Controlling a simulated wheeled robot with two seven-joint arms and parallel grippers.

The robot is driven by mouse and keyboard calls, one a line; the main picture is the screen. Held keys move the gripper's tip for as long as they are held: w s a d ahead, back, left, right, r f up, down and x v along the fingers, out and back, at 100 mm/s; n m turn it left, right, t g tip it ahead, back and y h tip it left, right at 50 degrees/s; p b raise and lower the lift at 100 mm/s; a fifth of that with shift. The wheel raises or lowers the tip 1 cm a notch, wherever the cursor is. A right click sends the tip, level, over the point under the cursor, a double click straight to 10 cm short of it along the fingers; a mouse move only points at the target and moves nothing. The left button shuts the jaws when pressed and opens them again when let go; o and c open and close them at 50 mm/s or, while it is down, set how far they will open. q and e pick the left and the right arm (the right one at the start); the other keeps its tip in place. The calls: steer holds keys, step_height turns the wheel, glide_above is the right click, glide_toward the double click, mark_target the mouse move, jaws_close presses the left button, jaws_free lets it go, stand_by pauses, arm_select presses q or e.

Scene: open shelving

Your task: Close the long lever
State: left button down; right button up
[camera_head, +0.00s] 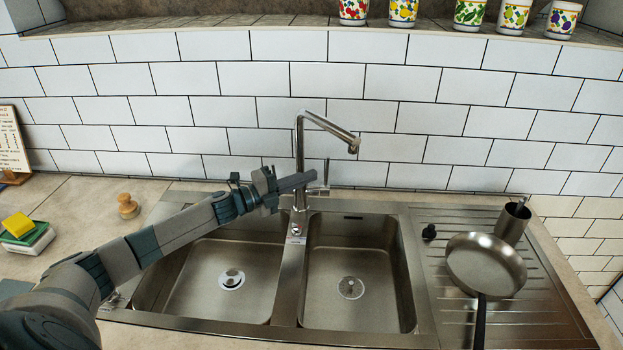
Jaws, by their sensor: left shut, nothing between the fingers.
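A chrome faucet (299,150) stands at the back edge of the sink, between the two basins, with its spout reaching to the right. Its long lever (326,172) is a thin upright rod on the right side of the faucet. My left gripper (312,176) reaches in from the left across the faucet column. Its fingers are shut and empty, and the tips are just left of the lever. I cannot tell whether they touch it. The gripper covers part of the faucet column. My right gripper is not in view.
The steel sink has a left basin (222,278) and a right basin (358,272), both empty. A pan (485,265) and a metal cup (512,222) are on the drainboard at right. A yellow sponge (17,225) and a wooden knob-like item (128,206) are at left.

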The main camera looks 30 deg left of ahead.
arm_select(q)
steer(key=b+v, duration=0.3)
steer(key=v, duration=0.4)
steer(key=shift+s+r, duration=0.15)
steer(key=shift+s, duration=0.25)
steer(key=shift+a, duration=0.1)
